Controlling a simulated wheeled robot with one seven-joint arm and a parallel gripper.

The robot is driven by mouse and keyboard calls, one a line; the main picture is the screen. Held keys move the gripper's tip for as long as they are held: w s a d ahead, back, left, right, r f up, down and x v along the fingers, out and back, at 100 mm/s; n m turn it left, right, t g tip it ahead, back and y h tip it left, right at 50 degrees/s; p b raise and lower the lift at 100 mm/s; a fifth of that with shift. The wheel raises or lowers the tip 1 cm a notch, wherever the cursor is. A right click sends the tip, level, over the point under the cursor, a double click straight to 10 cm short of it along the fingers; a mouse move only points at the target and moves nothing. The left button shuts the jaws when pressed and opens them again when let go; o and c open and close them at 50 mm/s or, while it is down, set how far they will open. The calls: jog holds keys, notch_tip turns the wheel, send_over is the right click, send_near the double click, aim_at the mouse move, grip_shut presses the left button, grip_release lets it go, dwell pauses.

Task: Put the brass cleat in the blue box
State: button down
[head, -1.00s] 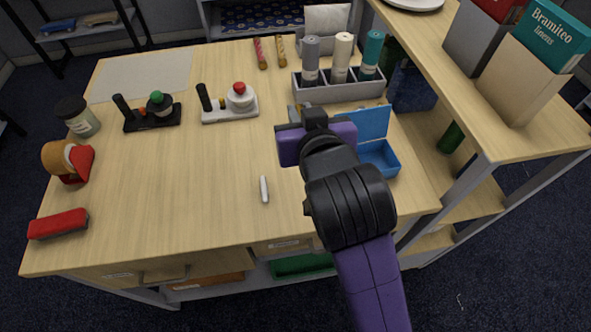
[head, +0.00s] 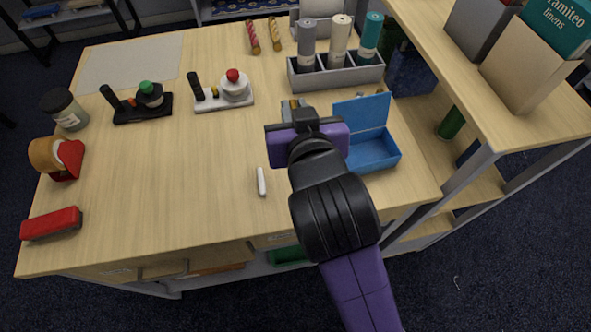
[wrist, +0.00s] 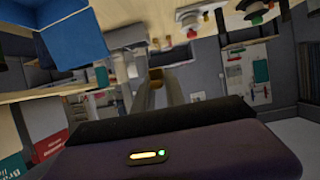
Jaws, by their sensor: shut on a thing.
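My gripper (head: 293,107) is above the table, left of the blue box. Its fingers are shut on a small brass-coloured piece, the brass cleat (wrist: 156,74), which shows between the fingertips in the wrist view. In the head view my wrist hides most of the cleat. The blue box (head: 374,153) stands near the table's right edge with its lid (head: 361,113) raised at the back. Its visible inside looks empty. It also shows at upper left in the wrist view (wrist: 75,35).
A grey rack (head: 337,76) with several rolls stands behind the box. A white marker-like stick (head: 261,182) lies left of my gripper. A raised shelf (head: 480,110) with books and boxes flanks the right side.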

notch_tip(320, 180, down, 19)
jog(key=shift+r, duration=0.1)
dwell(0.4)
jog(key=shift+f+b, duration=0.2)
jog(key=shift+b, duration=0.1)
jog(key=c, duration=1.4)
grip_release()
